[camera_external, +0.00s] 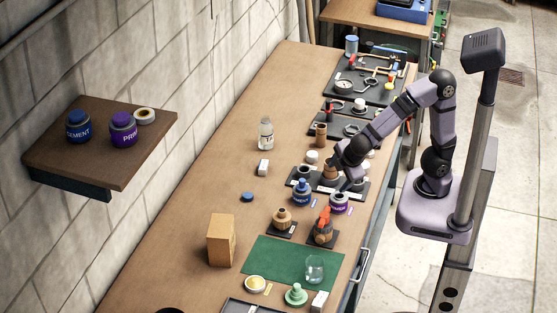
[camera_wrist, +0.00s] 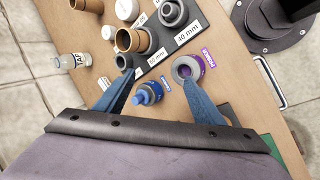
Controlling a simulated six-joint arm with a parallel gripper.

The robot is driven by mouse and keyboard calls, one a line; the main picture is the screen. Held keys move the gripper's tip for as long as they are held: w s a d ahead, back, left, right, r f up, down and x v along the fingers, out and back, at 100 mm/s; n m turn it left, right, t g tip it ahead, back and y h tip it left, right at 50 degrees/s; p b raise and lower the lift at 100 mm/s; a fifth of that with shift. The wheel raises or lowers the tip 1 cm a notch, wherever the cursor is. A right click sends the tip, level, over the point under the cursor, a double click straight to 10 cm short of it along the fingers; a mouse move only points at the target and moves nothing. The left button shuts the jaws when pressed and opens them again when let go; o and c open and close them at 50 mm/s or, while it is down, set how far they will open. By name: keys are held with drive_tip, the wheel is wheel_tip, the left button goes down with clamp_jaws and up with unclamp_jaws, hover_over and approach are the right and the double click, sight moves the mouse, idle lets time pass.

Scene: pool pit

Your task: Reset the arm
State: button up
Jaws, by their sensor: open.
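My gripper (camera_wrist: 158,100) is open and empty in the wrist view, its two blue fingers spread above the bench. A blue jar (camera_wrist: 148,92) stands between the fingers in the picture, and a purple jar (camera_wrist: 188,68) with an open grey top is partly covered by the right finger. I cannot tell whether a finger touches either jar. My arm bends over the right side of the bench.
Pipe fittings stand on a black tray (camera_external: 300,185) beside the jars. A green mat (camera_external: 262,268) with a glass beaker (camera_external: 315,268) and a cardboard box (camera_external: 221,240) are nearer the front. A wall shelf (camera_external: 75,150) holds two jars. The bench's left side is mostly clear.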

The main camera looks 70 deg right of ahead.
drive_tip(key=s+d+f+m+g+y, duration=0.1)
drive_tip(key=s+d+f+m, duration=0.1)
drive_tip(key=s, duration=0.1)
drive_tip(key=s+d+f+m+g+y, duration=0.1)
drive_tip(key=s+f+m, duration=0.1)
drive_tip(key=m, duration=0.1)
drive_tip(key=s+d+f+m+g+y+b, duration=0.1)
drive_tip(key=s+d+f+m+g, duration=0.1)
drive_tip(key=s, duration=0.1)
drive_tip(key=shift+s+d+f+y, duration=0.3)
drive_tip(key=shift+s+y, duration=0.05)
drive_tip(key=shift+y, duration=0.05)
drive_tip(key=shift+s+f+m+y, duration=0.1)
drive_tip(key=shift+f+m+y, duration=0.4)
drive_tip(key=shift+m, duration=0.4)
drive_tip(key=shift+a, duration=0.1)
